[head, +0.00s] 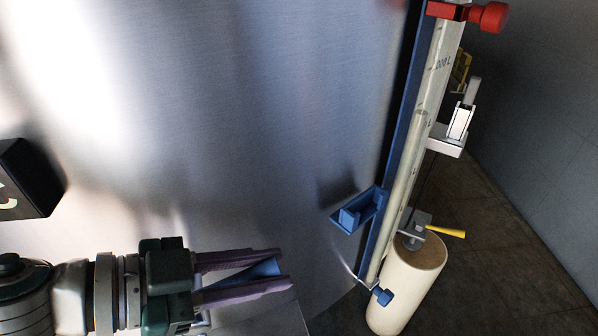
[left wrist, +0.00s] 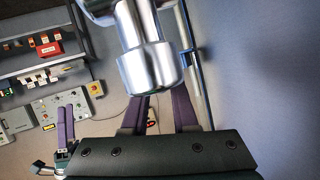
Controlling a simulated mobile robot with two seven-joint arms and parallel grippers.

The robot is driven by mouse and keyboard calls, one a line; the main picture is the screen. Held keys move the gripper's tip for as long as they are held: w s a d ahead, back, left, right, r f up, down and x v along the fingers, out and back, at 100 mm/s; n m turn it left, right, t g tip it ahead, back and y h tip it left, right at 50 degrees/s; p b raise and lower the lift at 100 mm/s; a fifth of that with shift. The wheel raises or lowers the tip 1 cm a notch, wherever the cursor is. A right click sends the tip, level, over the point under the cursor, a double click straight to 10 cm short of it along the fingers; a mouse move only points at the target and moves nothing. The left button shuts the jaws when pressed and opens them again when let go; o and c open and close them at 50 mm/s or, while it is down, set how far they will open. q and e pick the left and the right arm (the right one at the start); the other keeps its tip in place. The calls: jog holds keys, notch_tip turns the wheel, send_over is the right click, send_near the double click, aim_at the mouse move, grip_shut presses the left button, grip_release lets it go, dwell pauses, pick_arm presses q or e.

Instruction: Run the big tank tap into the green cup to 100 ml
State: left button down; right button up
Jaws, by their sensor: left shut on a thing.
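The tank (head: 230,120) is a big brushed-metal wall filling much of the head view. My left gripper (head: 284,267), with purple fingers, is shut on a blue piece (head: 262,269) in front of the tank's lower part; it looks like a tap handle. In the left wrist view a shiny metal tap body (left wrist: 145,62) stands in front of the left fingers and hides what they hold. What looks like my right gripper (left wrist: 65,122), also purple-fingered, shows at the left of that view, too small to tell its opening. I see no green cup and no running liquid.
At the right, a marked sight tube (head: 418,130) runs down a blue rail, with a red knob (head: 487,16) above and a cream cylinder (head: 405,285) below. A blue bracket (head: 358,210) juts from the tank. Shelves (left wrist: 45,60) and a grey control panel (left wrist: 75,103) stand beyond.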

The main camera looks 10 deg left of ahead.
pick_arm(q)
jog(key=c, duration=0.7)
grip_release()
jog(key=v, duration=1)
